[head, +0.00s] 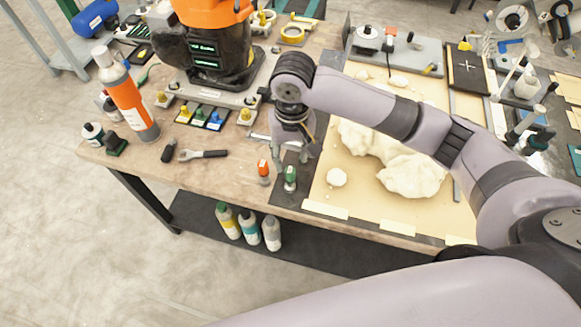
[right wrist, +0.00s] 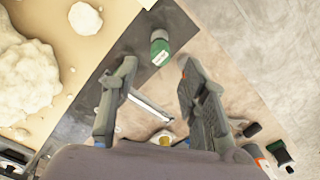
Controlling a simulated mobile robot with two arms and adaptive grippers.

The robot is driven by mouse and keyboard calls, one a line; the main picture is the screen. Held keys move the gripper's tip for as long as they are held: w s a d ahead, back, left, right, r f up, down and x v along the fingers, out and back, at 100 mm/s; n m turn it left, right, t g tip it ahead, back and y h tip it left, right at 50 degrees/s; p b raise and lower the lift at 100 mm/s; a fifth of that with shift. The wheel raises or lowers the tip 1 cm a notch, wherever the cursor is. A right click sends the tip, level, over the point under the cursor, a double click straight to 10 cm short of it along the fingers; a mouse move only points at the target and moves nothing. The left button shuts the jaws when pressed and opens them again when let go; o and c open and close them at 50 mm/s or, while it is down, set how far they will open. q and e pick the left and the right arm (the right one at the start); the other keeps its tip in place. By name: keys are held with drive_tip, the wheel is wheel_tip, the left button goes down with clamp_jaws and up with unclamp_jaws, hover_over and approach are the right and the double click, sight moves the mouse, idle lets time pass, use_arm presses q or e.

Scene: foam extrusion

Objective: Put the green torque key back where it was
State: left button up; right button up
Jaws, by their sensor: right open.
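A small green-topped piece, which looks like the green torque key (head: 290,176), stands on the dark strip near the table's front edge. In the right wrist view the green key (right wrist: 160,47) shows just past my fingertips, roughly centred between them and not held. My right gripper (head: 290,153) points down, open and empty, just behind the key in the head view. In the right wrist view its two fingers (right wrist: 158,80) are well apart. A similar orange-topped piece (head: 263,168) stands left of the key. My left gripper is not in view.
White foam lumps (head: 411,175) lie on the tan board right of the key. A wrench (head: 203,154), an orange-and-white canister (head: 127,98) and a black-and-orange machine (head: 212,45) are to the left. A row of coloured pieces (head: 199,117) sits before the machine.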

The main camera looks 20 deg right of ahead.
drive_tip(key=shift+r, duration=1.75)
drive_tip(key=shift+f, duration=0.1)
